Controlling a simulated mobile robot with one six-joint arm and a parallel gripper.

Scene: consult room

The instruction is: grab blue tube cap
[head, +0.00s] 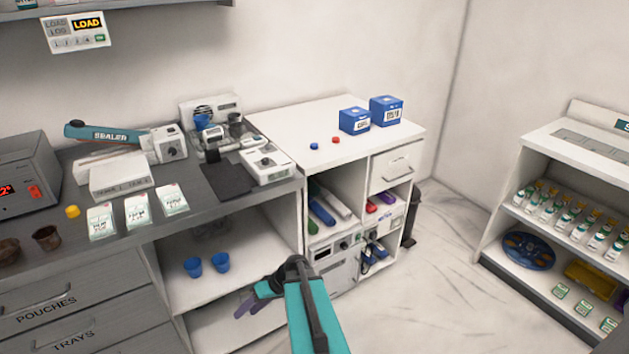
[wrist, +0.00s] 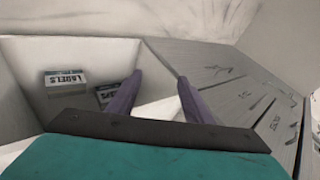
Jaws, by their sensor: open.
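A small blue cap (head: 314,146) lies on the white top of the cabinet (head: 290,115), near its left front part. A small red cap (head: 336,140) lies just to its right. My gripper (head: 243,306) is low in front of the shelves under the grey counter, well below and to the left of the blue cap. In the wrist view its two purple fingers (wrist: 158,92) stand apart with nothing between them. The blue cap does not show in the wrist view.
Two blue boxes (head: 355,120) (head: 386,110) stand further back on the cabinet top. Two blue cups (head: 207,264) stand on the shelf by my arm. The wrist view shows a labelled box (wrist: 65,78) and grey drawer fronts (wrist: 235,85).

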